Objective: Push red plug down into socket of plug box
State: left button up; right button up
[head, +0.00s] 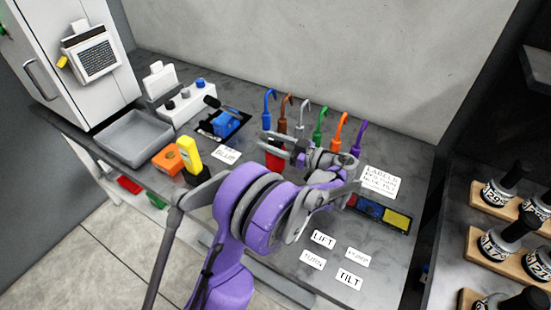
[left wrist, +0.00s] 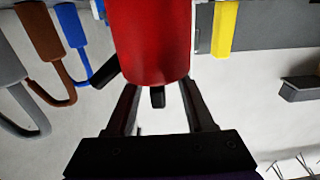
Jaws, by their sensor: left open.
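A red body (head: 275,155), which looks like the red plug, stands on the bench below my left gripper's fingers. In the left wrist view the red body (left wrist: 150,40) is large, and a small dark piece shows at its end between the fingers. My left gripper (head: 274,142) is open, with its fingers at the red body; I cannot tell if they touch it. The fingers also show in the left wrist view (left wrist: 160,90). I cannot tell for sure which thing is the plug box; an orange box (head: 161,163) with a round dark spot stands to the left. My right gripper is not in view.
Several coloured hooked tools (head: 319,137) stand along the back wall. A yellow piece (head: 190,150) in a black base stands beside the orange box. White labels lie at the front right.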

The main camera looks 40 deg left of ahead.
pick_arm(q)
jog(key=shift+s+a, duration=0.1)
jog(key=shift+a, duration=0.85)
grip_shut()
dwell(0.6)
